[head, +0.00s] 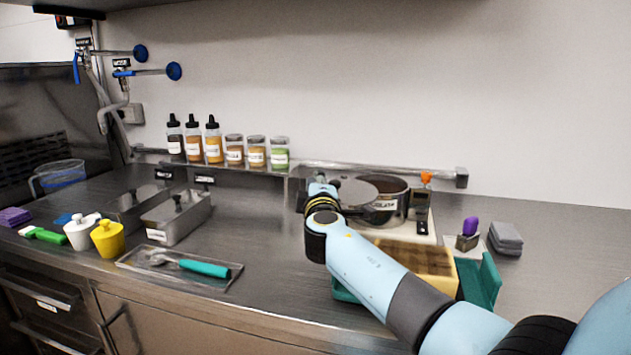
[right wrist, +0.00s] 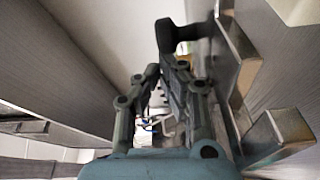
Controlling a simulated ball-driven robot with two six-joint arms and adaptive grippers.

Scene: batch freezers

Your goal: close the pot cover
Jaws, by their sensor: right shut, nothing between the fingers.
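The steel pot (head: 398,210) stands at the back of the counter and has a dark label on its front. A round grey pot cover (head: 357,192) shows at its left side, and the dark inside of the pot is visible to the right of the cover. Whether the cover touches the rim I cannot tell. My right gripper (head: 318,188) is just left of the cover, partly hidden by its own wrist. In the right wrist view my right gripper (right wrist: 168,70) is shut and empty. My left gripper is not in view.
A tray with a tan block (head: 415,257) and a teal holder (head: 480,283) stand in front of the pot. Bottles and jars (head: 235,150) line the back left. The counter's centre is clear.

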